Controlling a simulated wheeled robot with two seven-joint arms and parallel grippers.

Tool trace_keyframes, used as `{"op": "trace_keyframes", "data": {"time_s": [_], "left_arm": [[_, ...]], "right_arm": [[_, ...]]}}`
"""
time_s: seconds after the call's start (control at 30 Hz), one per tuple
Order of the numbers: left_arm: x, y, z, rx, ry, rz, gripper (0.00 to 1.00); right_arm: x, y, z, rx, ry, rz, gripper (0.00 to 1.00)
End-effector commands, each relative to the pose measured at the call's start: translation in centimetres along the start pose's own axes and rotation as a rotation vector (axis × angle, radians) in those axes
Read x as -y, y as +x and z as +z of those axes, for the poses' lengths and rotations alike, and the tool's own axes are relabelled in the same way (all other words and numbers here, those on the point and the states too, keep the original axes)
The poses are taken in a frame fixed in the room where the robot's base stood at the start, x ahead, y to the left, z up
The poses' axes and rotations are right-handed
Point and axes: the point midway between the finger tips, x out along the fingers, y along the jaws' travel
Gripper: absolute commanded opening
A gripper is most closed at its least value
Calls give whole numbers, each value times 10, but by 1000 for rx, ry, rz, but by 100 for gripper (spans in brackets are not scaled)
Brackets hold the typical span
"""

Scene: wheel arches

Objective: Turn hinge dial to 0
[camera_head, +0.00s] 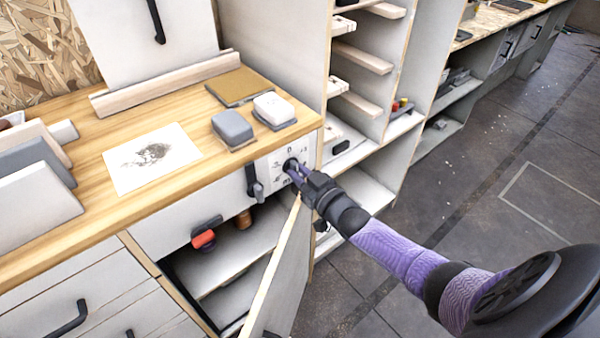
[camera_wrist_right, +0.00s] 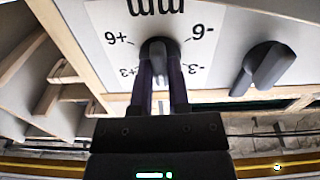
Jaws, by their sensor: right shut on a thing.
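The hinge dial (camera_head: 290,163) is a dark round knob on a white panel at the cabinet's front corner, marked with a 0 at its top. In the right wrist view the panel appears upside down. The dial (camera_wrist_right: 158,50) sits there between the +6 and +3 marks on one side and the -6 and -3 marks on the other. My right gripper (camera_head: 299,175) is shut on the dial, with one finger (camera_wrist_right: 160,85) on each side of it. The gripper hides the 0 mark in the wrist view, and I cannot tell the exact pointer setting. My left gripper is out of view.
A second dark knob (camera_wrist_right: 266,66) is beside the dial, also in the head view (camera_head: 254,182). A cabinet door (camera_head: 282,268) hangs open below my right gripper. The wooden worktop (camera_head: 190,192) holds a grey block, a white block and a printed sheet. Floor to the right is clear.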

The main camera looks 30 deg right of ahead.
Motion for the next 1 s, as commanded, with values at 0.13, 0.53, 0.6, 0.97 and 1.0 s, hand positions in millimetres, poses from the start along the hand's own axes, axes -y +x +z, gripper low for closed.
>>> {"op": "trace_keyframes", "data": {"time_s": [0.13, 0.53, 0.6, 0.97, 1.0], "left_arm": [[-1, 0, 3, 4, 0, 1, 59], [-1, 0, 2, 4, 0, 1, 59], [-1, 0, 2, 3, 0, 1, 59], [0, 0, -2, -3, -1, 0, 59], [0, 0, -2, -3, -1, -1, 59]], "right_arm": [[0, -1, 2, 4, 36, 0, 0], [0, -1, 2, 5, 58, -1, 0], [0, -1, 2, 5, 58, 0, 0], [0, 0, 1, 2, 57, 0, 56], [0, 0, 1, 2, 57, 0, 56]]}}
